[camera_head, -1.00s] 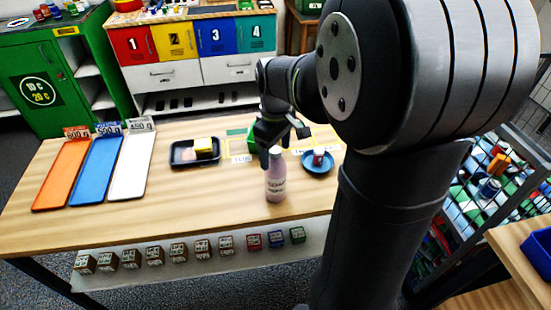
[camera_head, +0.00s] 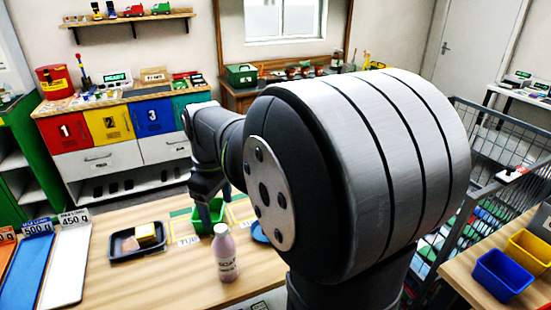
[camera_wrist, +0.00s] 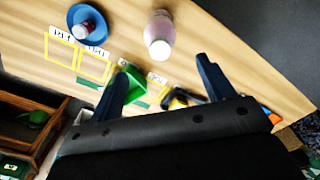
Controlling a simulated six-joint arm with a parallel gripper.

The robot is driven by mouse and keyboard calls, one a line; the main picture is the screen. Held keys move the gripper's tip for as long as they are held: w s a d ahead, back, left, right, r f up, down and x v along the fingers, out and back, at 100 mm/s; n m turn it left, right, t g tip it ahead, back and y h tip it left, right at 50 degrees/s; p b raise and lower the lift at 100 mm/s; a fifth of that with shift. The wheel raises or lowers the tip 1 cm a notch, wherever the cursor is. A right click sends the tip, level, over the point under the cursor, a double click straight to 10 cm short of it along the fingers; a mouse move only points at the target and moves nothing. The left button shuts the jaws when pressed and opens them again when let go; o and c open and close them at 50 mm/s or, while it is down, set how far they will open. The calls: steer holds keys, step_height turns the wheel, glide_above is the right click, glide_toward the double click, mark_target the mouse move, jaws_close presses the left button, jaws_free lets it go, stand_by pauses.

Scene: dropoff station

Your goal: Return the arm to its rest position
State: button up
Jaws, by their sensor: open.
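My gripper (camera_wrist: 165,78) is open, with its two fingers wide apart and nothing between them in the wrist view. In the head view, my gripper (camera_head: 214,205) hangs by the green bin (camera_head: 208,220), behind the pink bottle. My upper arm fills the middle and right and hides part of the table. The pink bottle (camera_head: 226,258) stands upright on the wooden table, apart from the fingers; it also shows in the wrist view (camera_wrist: 159,35). The green bin shows in the wrist view (camera_wrist: 134,84) near one finger.
Blue and yellow bins (camera_head: 503,276) stand at the right beside a wire cage.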

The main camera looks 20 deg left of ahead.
mark_target(221, 228)
step_height(221, 228, down, 11)
steer(key=shift+f, duration=0.1)
steer(key=shift+r, duration=1.8)
steer(key=shift+f, duration=0.15)
